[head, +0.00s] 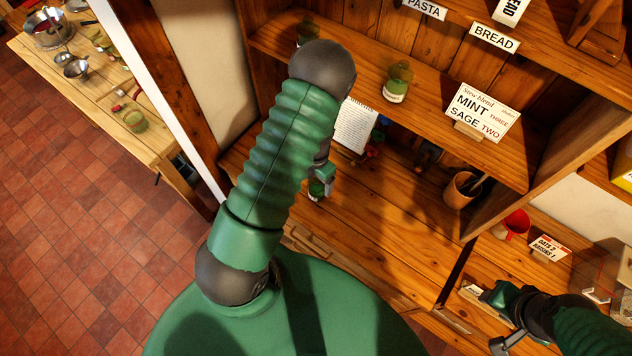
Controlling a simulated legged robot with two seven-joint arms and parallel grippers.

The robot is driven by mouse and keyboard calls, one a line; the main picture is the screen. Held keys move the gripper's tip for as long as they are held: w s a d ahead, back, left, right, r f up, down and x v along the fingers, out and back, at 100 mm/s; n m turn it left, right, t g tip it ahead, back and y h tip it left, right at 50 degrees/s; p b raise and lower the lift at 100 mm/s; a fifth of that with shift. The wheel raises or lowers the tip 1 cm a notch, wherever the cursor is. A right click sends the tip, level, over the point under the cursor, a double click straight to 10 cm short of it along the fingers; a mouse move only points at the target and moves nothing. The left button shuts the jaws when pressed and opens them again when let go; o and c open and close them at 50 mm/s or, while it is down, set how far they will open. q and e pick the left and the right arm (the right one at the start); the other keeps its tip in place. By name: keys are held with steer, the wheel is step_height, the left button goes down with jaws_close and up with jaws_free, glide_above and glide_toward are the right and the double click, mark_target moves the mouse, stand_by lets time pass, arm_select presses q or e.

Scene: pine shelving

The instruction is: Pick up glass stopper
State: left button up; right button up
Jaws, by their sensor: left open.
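I cannot make out a separate glass stopper. A small green glass jar (397,84) with a pale label stands on the upper shelf; its rounded top may be a stopper. Another green jar (308,30) stands farther left on that shelf, partly behind my arm. A third small green jar (316,189) with a pale label is on the lower surface. My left gripper (323,174) shows just above this third jar, open, mostly hidden behind my own arm. Whether it touches the jar is unclear. My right gripper (493,318) is at the lower right; its jaw gap is unclear.
A MINT SAGE card (482,112) stands on the upper shelf (440,110). An upright wooden post (172,75) borders the shelving. A side table (95,85) holds metalware.

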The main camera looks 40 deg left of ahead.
arm_select(q)
steer(key=shift+d, duration=0.15)
steer(key=shift+c, duration=1.2)
steer(key=shift+w+d, duration=0.1)
steer(key=c, duration=1.2)
arm_select(e)
steer(key=shift+d, duration=0.15)
arm_select(q)
steer(key=shift+r, duration=0.1)
